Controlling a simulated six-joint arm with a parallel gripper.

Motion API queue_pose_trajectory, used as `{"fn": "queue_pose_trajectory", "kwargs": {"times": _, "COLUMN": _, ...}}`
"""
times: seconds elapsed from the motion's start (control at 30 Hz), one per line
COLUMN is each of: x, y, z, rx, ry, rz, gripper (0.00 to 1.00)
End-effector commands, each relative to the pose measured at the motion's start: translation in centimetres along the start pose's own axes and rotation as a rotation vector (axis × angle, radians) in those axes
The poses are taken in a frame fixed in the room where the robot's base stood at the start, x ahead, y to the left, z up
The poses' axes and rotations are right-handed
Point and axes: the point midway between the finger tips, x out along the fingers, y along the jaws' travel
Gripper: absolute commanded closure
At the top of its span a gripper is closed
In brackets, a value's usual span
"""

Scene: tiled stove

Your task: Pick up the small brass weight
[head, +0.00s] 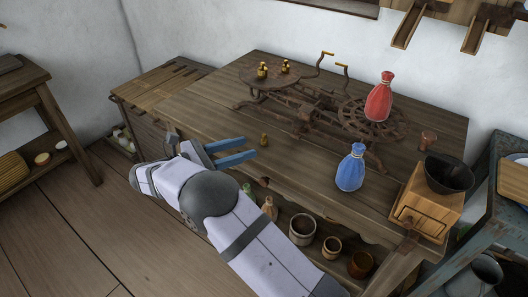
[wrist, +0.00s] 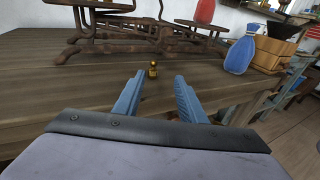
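A small brass weight (head: 264,140) stands upright on the wooden table (head: 207,110), in front of an old balance scale (head: 310,105). In the wrist view the brass weight (wrist: 153,69) shows just beyond my blue fingertips, in the gap between them. My gripper (head: 249,148) is open and empty, low over the table's front left part, with its fingers pointing toward the weight. It also shows in the wrist view (wrist: 160,76). Other brass weights (head: 263,70) stand on the left pan of the scale.
A red sack (head: 379,97) sits on the scale's right pan. A blue sack (head: 350,168), a small cup (head: 427,140) and a wooden grinder (head: 427,200) stand to the right. Pots (head: 302,229) stand below the tabletop. The table left of the weight is clear.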

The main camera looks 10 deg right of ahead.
Motion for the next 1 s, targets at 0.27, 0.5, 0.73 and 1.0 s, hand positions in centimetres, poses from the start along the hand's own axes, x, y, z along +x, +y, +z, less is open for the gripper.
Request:
{"fn": "queue_pose_trajectory", "kwargs": {"times": 0.27, "x": -1.7, "y": 0.9, "z": -0.4, "rx": -0.020, "ry": -0.072, "rz": 0.030, "gripper": 0.63}}
{"fn": "queue_pose_trajectory", "kwargs": {"times": 0.5, "x": -0.1, "y": 1.0, "z": -0.2, "rx": -0.020, "ry": -0.072, "rz": 0.028, "gripper": 0.63}}
{"fn": "queue_pose_trajectory", "kwargs": {"times": 0.73, "x": 0.6, "y": 1.0, "z": -0.2, "rx": -0.018, "ry": -0.070, "rz": 0.029, "gripper": 0.63}}
{"fn": "queue_pose_trajectory", "kwargs": {"times": 1.0, "x": 2.9, "y": 1.2, "z": 0.2, "rx": -0.018, "ry": -0.069, "rz": 0.026, "gripper": 0.63}}
